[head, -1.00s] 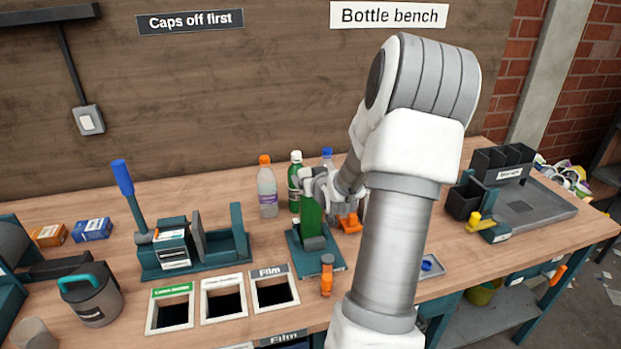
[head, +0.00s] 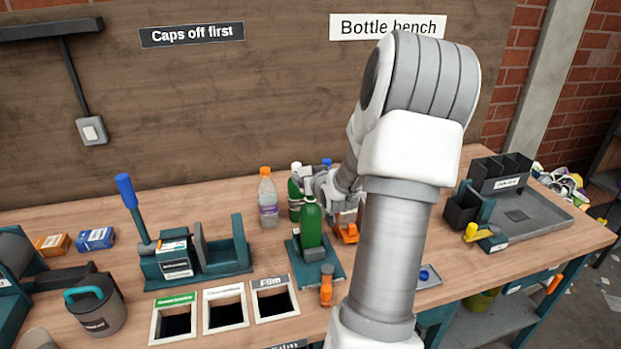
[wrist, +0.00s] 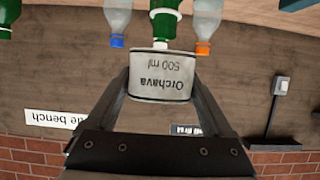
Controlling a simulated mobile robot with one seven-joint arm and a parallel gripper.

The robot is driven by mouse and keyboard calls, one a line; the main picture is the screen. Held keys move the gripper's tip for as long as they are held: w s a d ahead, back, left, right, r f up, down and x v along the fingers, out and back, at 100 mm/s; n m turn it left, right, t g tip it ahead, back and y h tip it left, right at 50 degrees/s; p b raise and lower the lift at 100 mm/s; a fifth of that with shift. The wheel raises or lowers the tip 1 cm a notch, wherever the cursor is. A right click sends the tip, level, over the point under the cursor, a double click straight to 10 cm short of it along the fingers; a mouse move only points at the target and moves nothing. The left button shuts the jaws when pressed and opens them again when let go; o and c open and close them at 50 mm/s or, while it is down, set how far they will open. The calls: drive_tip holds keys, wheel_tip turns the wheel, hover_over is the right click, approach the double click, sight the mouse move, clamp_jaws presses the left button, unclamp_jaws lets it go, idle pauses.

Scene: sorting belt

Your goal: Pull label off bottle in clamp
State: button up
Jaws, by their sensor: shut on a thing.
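A green bottle (head: 311,228) stands upright in the teal clamp (head: 333,268) at the middle of the bench. Its visible side shows plain green. My gripper (wrist: 162,75) is shut on a pale label (wrist: 163,84) that reads "Orchava 500 ml", upside down in the wrist view. The label spans between the two dark fingers. In the head view my gripper (head: 312,181) is just above and behind the clamped bottle, partly hidden by my arm. Whether the label touches the bottle cannot be told.
Behind stand a clear bottle with an orange cap (head: 268,198), a green bottle with a white cap (head: 295,190) and a blue-capped bottle (wrist: 117,16). In front are several bins, including the Film bin (head: 274,301). A lever press (head: 176,257) stands left, a grey tray (head: 523,210) right.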

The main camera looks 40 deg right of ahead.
drive_tip(key=shift+r, duration=0.35)
drive_tip(key=shift+r, duration=0.1)
drive_tip(key=shift+r+p, duration=0.85)
drive_tip(key=shift+r, duration=0.1)
